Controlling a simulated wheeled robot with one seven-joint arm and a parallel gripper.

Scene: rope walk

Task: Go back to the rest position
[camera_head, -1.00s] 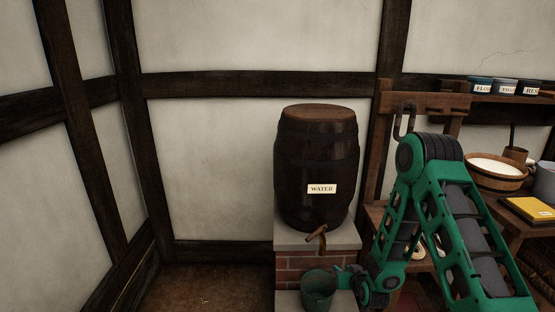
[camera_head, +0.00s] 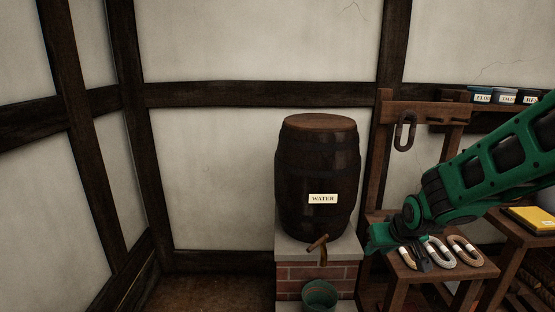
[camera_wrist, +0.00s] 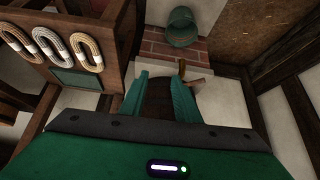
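My gripper (camera_head: 384,238) hangs in front of the wooden stand, to the right of the water barrel. In the wrist view my gripper (camera_wrist: 160,88) shows two green fingers spread apart, with nothing held between them. The arm reaches in from the right in the head view. A dark barrel labelled WATER (camera_head: 300,165) stands on a brick plinth, its wooden tap (camera_head: 318,246) at the bottom front. A green bucket (camera_head: 319,294) stands below the tap, apart from my gripper; it also shows in the wrist view (camera_wrist: 182,28).
A wooden stand (camera_head: 468,272) on the right carries several looped rope coils (camera_head: 438,250). Floor at left is clear.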

